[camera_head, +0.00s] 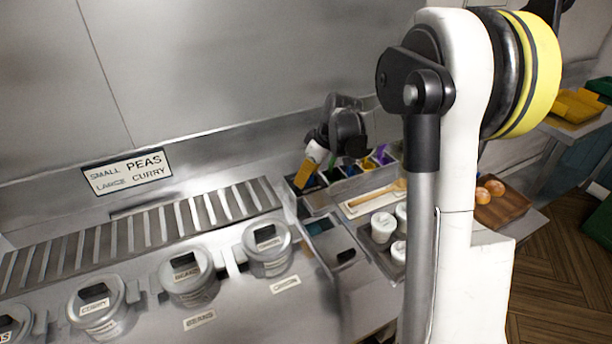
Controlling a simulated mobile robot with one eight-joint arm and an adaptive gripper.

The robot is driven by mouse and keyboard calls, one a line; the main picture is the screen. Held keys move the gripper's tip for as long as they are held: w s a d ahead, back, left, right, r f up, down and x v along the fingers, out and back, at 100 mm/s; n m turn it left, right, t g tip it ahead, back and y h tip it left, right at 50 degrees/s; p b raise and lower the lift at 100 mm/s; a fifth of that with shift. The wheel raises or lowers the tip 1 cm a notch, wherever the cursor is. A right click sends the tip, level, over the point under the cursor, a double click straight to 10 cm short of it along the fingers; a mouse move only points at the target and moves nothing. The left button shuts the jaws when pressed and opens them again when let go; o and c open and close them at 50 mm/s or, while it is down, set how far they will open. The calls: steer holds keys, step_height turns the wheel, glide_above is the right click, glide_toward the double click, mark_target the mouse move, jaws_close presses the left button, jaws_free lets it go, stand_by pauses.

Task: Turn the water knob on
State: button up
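No water knob can be made out in the head view. My arm fills the right side of the picture and hides part of the counter behind it. A dark, jointed shape at the back of the counter appears to be my gripper (338,130). It is above the bins of coloured-handled utensils. Its fingers are too small and dark to tell whether they are open or shut, or whether they touch anything.
Lidded pots (268,250) stand in a row along the steel counter, in front of a slatted grille (150,232). A sign (126,171) leans at the back wall. White cups (383,226), a wooden spoon (378,192) and a wooden board with buns (508,209) are at right.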

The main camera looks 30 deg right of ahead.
steer(key=m, duration=0.2)
steer(key=m+h, duration=0.1)
steer(key=m, duration=0.1)
steer(key=shift+a+t+h, duration=0.1)
steer(key=shift+t+h, duration=0.2)
steer(key=m+h, duration=0.1)
steer(key=m, duration=0.3)
steer(key=shift+m+h, duration=0.3)
steer(key=shift+h, duration=0.1)
steer(key=m, duration=0.2)
steer(key=m+h, duration=0.1)
steer(key=m, duration=0.1)
steer(key=shift+g+h+p, duration=0.3)
steer(key=shift+g+p, duration=0.05)
steer(key=shift+g, duration=0.05)
steer(key=m+g+h, duration=0.1)
steer(key=m, duration=0.3)
steer(key=shift+m, duration=0.6)
steer(key=o, duration=1.2)
